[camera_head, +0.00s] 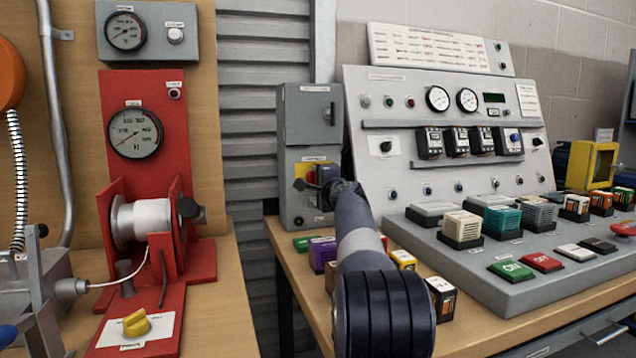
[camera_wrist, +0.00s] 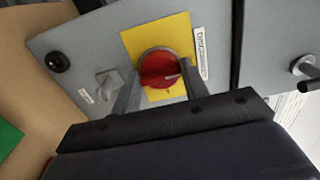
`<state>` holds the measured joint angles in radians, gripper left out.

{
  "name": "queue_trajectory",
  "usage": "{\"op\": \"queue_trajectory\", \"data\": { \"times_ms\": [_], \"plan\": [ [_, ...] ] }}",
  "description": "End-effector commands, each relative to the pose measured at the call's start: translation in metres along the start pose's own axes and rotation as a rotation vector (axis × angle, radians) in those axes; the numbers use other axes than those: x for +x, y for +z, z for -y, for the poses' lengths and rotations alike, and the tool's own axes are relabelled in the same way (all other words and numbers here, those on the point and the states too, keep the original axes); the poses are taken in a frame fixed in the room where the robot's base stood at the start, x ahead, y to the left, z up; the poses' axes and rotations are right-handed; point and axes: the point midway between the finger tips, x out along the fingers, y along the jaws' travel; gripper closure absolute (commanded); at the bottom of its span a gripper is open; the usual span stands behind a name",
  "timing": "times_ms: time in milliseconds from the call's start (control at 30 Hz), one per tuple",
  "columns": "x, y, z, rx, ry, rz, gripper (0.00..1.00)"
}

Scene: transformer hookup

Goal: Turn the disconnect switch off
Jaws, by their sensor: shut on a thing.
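The disconnect switch is a red rotary knob (camera_wrist: 160,70) on a yellow square plate (camera_wrist: 182,32), with a label beside it that starts "Disconnect". It sits on the front of a grey box (camera_head: 297,188); in the head view its yellow plate (camera_head: 300,171) and a bit of red show beside my gripper (camera_head: 328,180). In the wrist view my gripper (camera_wrist: 160,82) has one finger on each side of the knob and is shut on its raised grip. A small white pointer mark shows on the knob's right side. In the head view my wrist hides much of the knob.
A grey toggle or lock (camera_wrist: 108,82) and a black button (camera_wrist: 59,62) are on the same box. A sloped control panel (camera_head: 370,90) stands close on the right. Coloured blocks lie on the bench below my arm, including a purple one (camera_head: 322,256).

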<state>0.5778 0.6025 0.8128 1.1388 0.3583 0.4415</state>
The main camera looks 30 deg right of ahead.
Motion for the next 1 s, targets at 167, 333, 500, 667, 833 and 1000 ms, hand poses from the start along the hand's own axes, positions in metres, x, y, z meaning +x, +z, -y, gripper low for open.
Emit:
{"op": "queue_trajectory", "data": {
  "times_ms": [167, 333, 500, 667, 833, 1000],
  "plan": [
    [0.000, 0.001, -0.001, 0.000, 0.001, 0.001, 0.55],
    [0.000, 0.000, 0.000, 0.000, 0.001, 0.001, 0.41],
    [0.000, 0.000, 0.000, 0.001, 0.000, 0.000, 0.36],
    [-0.001, 0.000, 0.000, 0.001, 0.000, 0.000, 0.36],
    [-0.014, 0.000, -0.001, 0.000, -0.001, -0.001, 0.36],
    [-0.042, -0.001, -0.001, 0.001, -0.001, -0.002, 0.36]
  ]
}}
